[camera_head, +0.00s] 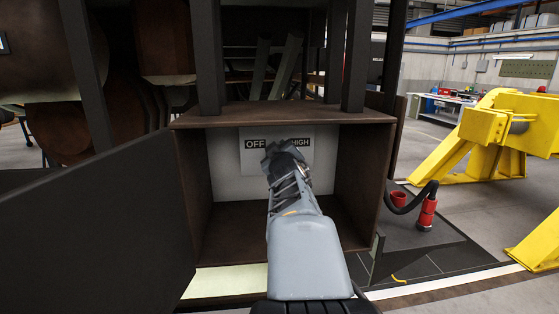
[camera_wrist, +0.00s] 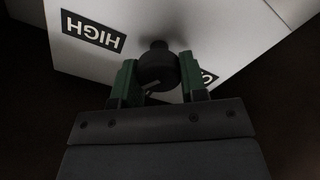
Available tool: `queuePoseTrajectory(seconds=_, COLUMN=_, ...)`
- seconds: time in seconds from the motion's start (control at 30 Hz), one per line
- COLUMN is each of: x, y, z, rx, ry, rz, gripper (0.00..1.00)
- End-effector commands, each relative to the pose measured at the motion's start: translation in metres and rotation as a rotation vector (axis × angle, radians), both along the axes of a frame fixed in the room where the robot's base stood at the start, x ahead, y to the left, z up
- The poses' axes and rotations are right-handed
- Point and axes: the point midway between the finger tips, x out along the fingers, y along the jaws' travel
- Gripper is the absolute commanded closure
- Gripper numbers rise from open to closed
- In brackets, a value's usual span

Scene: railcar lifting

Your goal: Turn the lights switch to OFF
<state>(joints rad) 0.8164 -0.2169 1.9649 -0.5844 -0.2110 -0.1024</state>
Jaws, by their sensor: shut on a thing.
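The lights switch panel (camera_head: 252,163) is a pale plate on the back wall of an open brown box. It carries the labels OFF on the left and HIGH on the right; my gripper (camera_head: 285,158) covers the part between them. In the wrist view the panel (camera_wrist: 180,20) appears upside down, with HIGH at left and the other label mostly hidden at right. The dark round switch knob (camera_wrist: 158,70) sits between the green fingers of my gripper (camera_wrist: 160,84), which are shut on it. I cannot tell which label the knob points to.
The brown box (camera_head: 283,115) closes in around my arm with a top and side walls. A dark open door (camera_head: 100,235) stands at the left. A black cable with red connectors (camera_head: 427,210) hangs at the right, before yellow equipment (camera_head: 500,135).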

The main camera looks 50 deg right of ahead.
Motion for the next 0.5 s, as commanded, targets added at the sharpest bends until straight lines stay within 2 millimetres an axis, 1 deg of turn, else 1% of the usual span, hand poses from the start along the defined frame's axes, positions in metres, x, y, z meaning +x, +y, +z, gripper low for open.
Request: queuePoseTrajectory(seconds=0.5, x=0.0011, y=0.0016, z=-0.0021, rx=-0.377, ry=0.313, rz=0.001, gripper=0.84)
